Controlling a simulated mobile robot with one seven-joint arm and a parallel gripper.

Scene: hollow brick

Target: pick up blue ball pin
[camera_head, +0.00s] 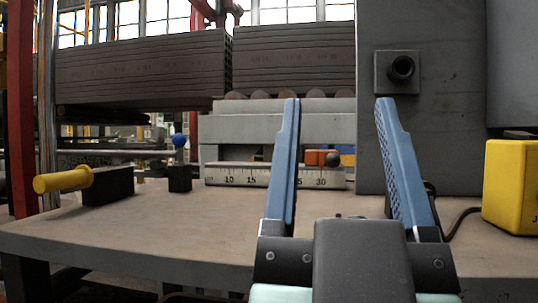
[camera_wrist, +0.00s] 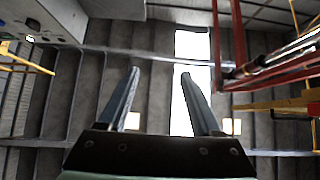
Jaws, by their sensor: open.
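The blue ball pin (camera_head: 179,142) stands upright on the table, left of centre in the head view. Its round blue head sits on a short light stem in a small dark block (camera_head: 180,178). My gripper (camera_head: 334,102) is open and empty, with its two blue fingers well apart. In the head view it appears to the right of the pin. In the wrist view the gripper (camera_wrist: 160,73) points up toward the ceiling and walls of the hall, and the pin does not show there.
A yellow-handled tool (camera_head: 63,180) on a dark block lies left of the pin. A scale bar (camera_head: 240,175) stands to its right. A yellow box (camera_head: 511,188) is at the right edge. A tall grey panel (camera_head: 430,60) rises behind my gripper. The table front (camera_head: 150,225) is clear.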

